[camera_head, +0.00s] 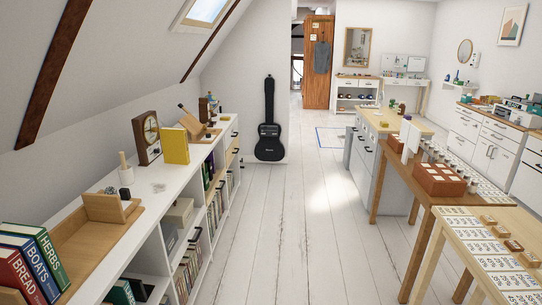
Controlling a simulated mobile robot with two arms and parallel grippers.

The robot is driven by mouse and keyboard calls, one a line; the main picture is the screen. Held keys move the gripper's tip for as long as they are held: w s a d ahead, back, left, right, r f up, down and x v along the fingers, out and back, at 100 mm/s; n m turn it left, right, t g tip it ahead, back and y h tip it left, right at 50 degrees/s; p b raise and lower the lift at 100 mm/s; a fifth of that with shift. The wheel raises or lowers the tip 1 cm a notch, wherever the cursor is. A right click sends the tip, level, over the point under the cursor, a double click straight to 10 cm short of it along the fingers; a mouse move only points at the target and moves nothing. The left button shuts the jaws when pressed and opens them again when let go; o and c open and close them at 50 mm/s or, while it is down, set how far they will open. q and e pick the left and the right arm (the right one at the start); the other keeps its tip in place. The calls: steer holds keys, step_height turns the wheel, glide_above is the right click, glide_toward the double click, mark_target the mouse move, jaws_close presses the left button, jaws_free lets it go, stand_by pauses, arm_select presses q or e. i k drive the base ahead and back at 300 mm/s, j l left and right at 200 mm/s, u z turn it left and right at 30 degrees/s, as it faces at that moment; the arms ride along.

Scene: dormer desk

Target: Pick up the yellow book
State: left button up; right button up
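The yellow book (175,146) stands upright on top of the long white shelf unit (151,181) at the left. Its broad yellow face is turned toward me. It stands beside a wooden clock (147,137), with a wooden stand (191,123) behind it. Neither of my grippers shows in the head view.
The wooden floor (294,230) is clear between the shelf and the tables (424,192) at right. A guitar case (269,135) leans on the wall.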

mark_target(174, 141)
steer(key=i, duration=2.25)
